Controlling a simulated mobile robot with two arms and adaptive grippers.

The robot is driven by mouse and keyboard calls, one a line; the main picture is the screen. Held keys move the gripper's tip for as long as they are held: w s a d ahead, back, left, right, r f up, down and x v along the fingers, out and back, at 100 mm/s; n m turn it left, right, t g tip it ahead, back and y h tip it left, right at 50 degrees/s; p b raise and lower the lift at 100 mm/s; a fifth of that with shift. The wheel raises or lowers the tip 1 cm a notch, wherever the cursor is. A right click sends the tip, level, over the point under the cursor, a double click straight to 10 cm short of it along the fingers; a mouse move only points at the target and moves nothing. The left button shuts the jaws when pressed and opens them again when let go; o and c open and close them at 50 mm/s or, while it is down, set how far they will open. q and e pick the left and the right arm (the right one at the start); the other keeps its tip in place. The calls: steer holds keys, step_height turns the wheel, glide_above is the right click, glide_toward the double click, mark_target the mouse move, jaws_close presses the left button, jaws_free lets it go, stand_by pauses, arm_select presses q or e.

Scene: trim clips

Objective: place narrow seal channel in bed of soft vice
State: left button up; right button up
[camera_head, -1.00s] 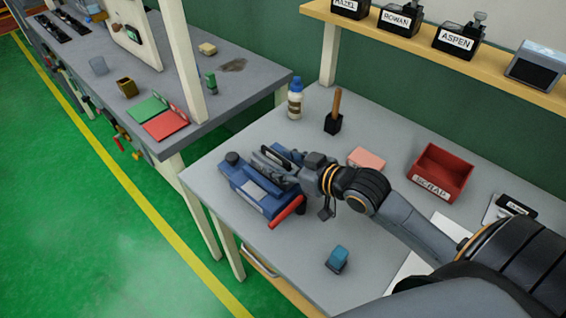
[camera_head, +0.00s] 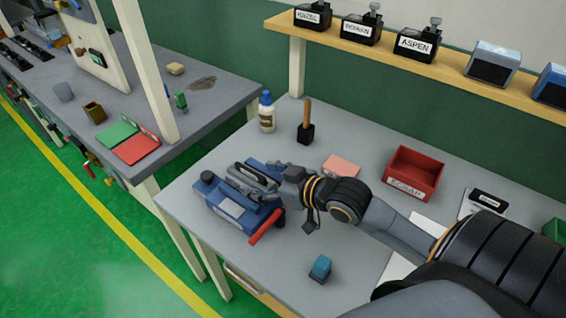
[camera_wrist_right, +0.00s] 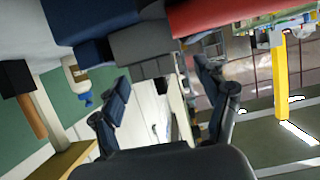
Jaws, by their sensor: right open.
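The soft vice (camera_head: 228,211) is blue with a red handle (camera_head: 265,226) and stands near the left end of the grey bench. My right gripper (camera_head: 250,182) is over the far right side of the vice, its fingers reaching left across the top. In the right wrist view my right gripper (camera_wrist_right: 163,76) has its fingers spread apart, with grey vice parts (camera_wrist_right: 142,45) just beyond the tips and nothing clearly held. I cannot pick out the narrow seal channel; the gripper covers much of the vice bed. My left gripper is not in view.
A pink block (camera_head: 341,165), red scrap bin (camera_head: 414,172), mallet (camera_head: 306,130) and bottle (camera_head: 266,113) stand behind. A shelf (camera_head: 400,66) with labelled boxes runs along the back.

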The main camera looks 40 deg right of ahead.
steer(key=p+v, duration=0.2)
steer(key=v, duration=0.9)
